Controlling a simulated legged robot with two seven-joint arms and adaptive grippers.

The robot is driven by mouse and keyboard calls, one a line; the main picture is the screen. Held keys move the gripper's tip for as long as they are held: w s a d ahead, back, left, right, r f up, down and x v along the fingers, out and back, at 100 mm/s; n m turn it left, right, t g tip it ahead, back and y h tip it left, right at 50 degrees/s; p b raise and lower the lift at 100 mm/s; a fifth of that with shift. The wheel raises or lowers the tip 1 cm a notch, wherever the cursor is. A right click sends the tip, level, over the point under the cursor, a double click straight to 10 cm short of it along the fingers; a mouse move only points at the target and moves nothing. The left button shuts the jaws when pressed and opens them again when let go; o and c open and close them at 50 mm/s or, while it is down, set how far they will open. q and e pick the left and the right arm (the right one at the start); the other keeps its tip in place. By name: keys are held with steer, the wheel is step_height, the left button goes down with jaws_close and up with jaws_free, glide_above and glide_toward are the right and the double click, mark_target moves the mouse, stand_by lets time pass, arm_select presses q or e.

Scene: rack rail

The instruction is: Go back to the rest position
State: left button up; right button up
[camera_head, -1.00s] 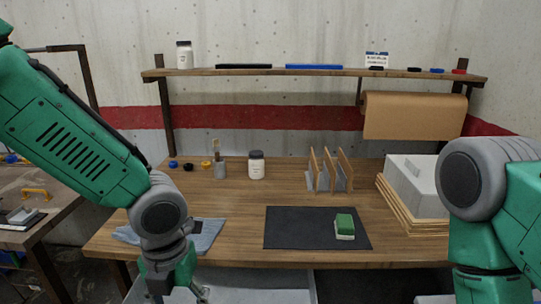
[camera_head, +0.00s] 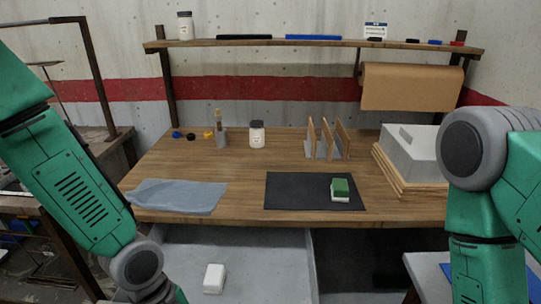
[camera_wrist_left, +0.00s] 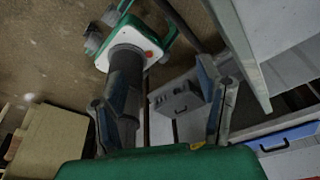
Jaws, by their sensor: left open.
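My left arm comes in from the left in the head view and hangs down past the front left of the bench. Its gripper is below the picture edge there. In the left wrist view my left gripper (camera_wrist_left: 163,90) has its two fingers spread wide, with nothing between them. It points down toward the brown floor, beside grey cases and a green-and-white part with a dark cylinder. My right arm shows at the right edge of the head view, bent downward. Its gripper is out of view.
The wooden bench (camera_head: 240,178) holds a blue-grey cloth (camera_head: 177,195), a black mat (camera_head: 296,192) with a green-and-white block (camera_head: 340,189), a jar (camera_head: 257,136) and upright dividers. A white block (camera_head: 214,278) lies on the grey surface below the bench's front edge.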

arm_select(q)
steer(key=s+a+f+n+t+y, duration=0.1)
steer(key=s+a+f+n, duration=0.6)
steer(key=n, duration=0.6)
steer(key=s+a+f+n+y, duration=0.1)
steer(key=s+a+f+n, duration=0.55)
steer(key=s+n, duration=0.4)
steer(key=w+d+f+t+b, duration=0.1)
steer(key=w+f+b, duration=0.3)
steer(key=f+b, duration=0.4)
steer(key=shift+w+f+b, duration=0.2)
steer(key=shift+w+b, duration=0.15)
steer(key=shift+b, duration=0.65)
steer(key=shift+w, duration=0.1)
